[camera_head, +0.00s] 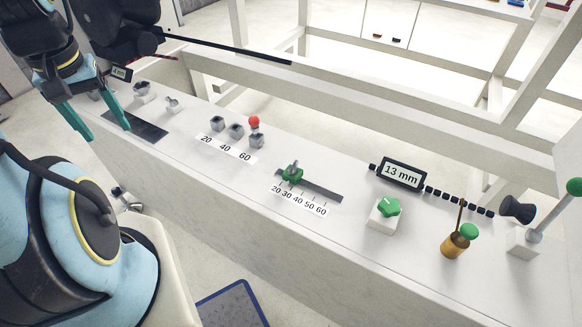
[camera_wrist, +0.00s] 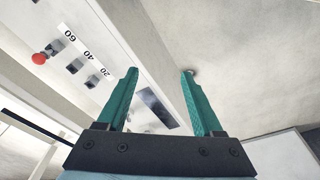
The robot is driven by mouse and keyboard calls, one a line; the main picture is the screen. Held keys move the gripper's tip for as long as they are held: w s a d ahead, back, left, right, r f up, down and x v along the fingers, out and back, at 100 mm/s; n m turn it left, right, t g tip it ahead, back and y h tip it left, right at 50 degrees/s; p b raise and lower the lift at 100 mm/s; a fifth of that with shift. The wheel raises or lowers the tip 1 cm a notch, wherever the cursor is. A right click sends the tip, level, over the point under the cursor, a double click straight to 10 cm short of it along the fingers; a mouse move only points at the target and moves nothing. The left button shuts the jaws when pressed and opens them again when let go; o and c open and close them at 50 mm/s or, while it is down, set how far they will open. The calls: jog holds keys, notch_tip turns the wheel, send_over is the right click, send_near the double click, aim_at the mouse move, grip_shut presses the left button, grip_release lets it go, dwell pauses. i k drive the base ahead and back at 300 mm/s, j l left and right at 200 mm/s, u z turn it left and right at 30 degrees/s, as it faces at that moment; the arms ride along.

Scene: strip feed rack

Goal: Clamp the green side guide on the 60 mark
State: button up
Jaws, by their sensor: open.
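The green side guide (camera_head: 292,173) sits on a dark slotted rail (camera_head: 322,190) in the middle of the white bench, in the head view. A scale strip (camera_head: 299,200) in front of it reads 20 to 60. The guide stands near the low end, around the 20 to 30 marks; I cannot tell the exact value. My gripper (camera_head: 89,124) is at the far left of the bench, well away from the guide. Its teal fingers are open and empty, and also show in the wrist view (camera_wrist: 159,90). The guide is not in the wrist view.
A red-topped lever (camera_head: 254,123) and grey blocks stand by a 20-40-60 label (camera_head: 225,149). To the right are a 13 mm display (camera_head: 401,174), a green knob (camera_head: 388,207), a brass post with green top (camera_head: 457,241) and a green-ball lever (camera_head: 546,219). White frame bars run behind.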

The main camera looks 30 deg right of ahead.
aim_at(292, 170)
jog(key=j+z, duration=0.2)
jog(key=z, duration=0.15)
jog(key=j+z, duration=0.15)
jog(key=z, duration=0.2)
jog(key=j+z, duration=0.2)
jog(key=z, duration=0.15)
jog(key=k, duration=0.05)
